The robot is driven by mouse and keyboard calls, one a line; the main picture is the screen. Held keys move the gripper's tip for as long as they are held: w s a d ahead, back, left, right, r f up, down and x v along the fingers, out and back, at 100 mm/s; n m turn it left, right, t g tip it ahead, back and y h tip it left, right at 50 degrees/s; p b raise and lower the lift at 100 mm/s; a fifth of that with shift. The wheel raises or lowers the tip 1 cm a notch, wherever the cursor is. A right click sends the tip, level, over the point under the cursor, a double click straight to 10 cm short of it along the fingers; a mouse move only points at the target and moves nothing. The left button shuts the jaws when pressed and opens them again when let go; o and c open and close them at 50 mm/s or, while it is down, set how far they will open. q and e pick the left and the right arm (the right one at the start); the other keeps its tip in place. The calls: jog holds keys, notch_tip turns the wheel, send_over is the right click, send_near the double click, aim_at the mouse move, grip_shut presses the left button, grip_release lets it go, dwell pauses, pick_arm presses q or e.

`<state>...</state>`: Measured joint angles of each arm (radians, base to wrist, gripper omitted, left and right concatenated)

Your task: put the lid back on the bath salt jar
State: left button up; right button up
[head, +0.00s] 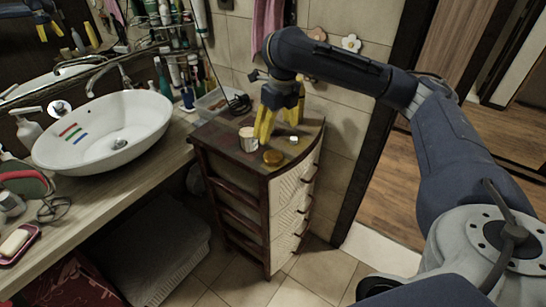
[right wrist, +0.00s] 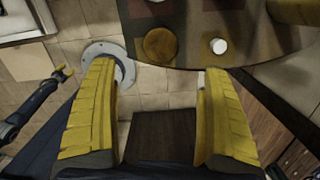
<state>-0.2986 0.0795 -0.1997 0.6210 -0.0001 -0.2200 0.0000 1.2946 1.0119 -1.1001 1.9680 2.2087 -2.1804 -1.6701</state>
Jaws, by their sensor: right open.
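The bath salt jar (head: 248,138), a small pale cylinder with a tan top, stands upright on the dark top of the drawer cabinet. A round amber-brown disc, which looks like the lid (head: 273,157), lies flat near the cabinet's front edge, apart from the jar. It also shows in the right wrist view (right wrist: 160,45). My right gripper (head: 279,130) is open and empty, with yellow fingers pointing down over the cabinet, behind the lid in the head view. My left gripper (right wrist: 64,73) shows only small at the left of the right wrist view; its fingers are unclear.
A small white round item (head: 293,140) stands right of the lid, close to my right fingers. A clear tray (head: 218,104) with dark things is at the cabinet's back left.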

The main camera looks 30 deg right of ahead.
send_over(273, 156)
jog(key=shift+s+f, duration=0.15)
jog(key=shift+f, duration=1.4)
jog(key=shift+s+f, duration=0.15)
jog(key=shift+f, duration=1.4)
jog(key=shift+w+f, duration=0.15)
jog(key=shift+f, duration=1.15)
jog(key=shift+w+f, duration=0.15)
jog(key=shift+f, duration=1.15)
jog(key=c, duration=1)
